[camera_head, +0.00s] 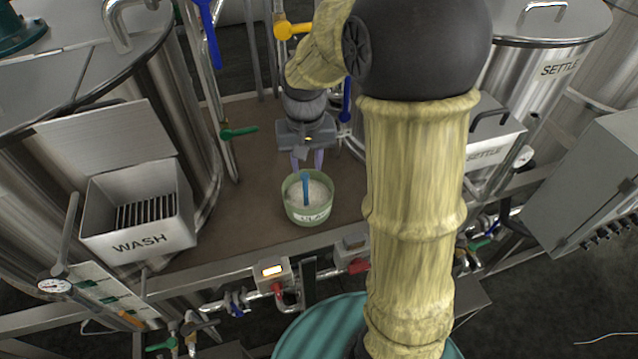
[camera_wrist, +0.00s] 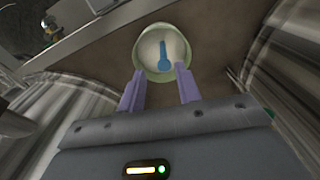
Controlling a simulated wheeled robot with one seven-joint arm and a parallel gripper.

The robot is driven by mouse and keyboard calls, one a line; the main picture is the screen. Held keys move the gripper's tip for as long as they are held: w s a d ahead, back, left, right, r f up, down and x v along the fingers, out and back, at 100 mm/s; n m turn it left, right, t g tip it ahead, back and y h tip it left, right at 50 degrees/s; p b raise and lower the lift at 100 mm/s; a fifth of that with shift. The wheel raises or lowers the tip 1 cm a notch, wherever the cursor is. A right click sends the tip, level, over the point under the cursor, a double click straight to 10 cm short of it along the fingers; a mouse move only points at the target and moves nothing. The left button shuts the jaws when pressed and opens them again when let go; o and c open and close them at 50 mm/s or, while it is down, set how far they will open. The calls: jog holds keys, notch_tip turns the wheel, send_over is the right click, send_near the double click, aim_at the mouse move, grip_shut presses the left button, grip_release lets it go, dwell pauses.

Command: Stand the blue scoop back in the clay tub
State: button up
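The pale green clay tub (camera_head: 311,216) stands on the brown deck and holds a whitish material. The blue scoop (camera_head: 306,190) is inside the tub, its lower end against the pale contents and its upper end near the back rim. My gripper (camera_head: 307,158) is just behind and above the tub, fingers apart with nothing between them. In the wrist view, the open fingertips (camera_wrist: 160,71) point at the near side of the tub (camera_wrist: 143,66), with the scoop (camera_wrist: 163,56) ahead between their lines. How far the scoop leans is hard to tell.
A WASH box (camera_head: 140,240) with a slotted inside stands at the left, and a SETTLE tank (camera_head: 530,75) at the right. Pipes with a green-handled valve (camera_head: 238,132) rise behind. The deck left of the tub is clear.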

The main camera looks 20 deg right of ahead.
jog(key=s+d+f+n+t, duration=0.1)
jog(key=s+f+t, duration=0.1)
jog(key=s, duration=0.9)
jog(key=shift+s+f+n, duration=0.2)
jog(key=shift+f+n, duration=0.2)
jog(key=shift+f, duration=0.3)
jog(key=shift+d, duration=0.1)
jog(key=shift+s+b+x, duration=0.25)
jog(key=shift+b+x, duration=0.85)
jog(key=shift+b, duration=0.05)
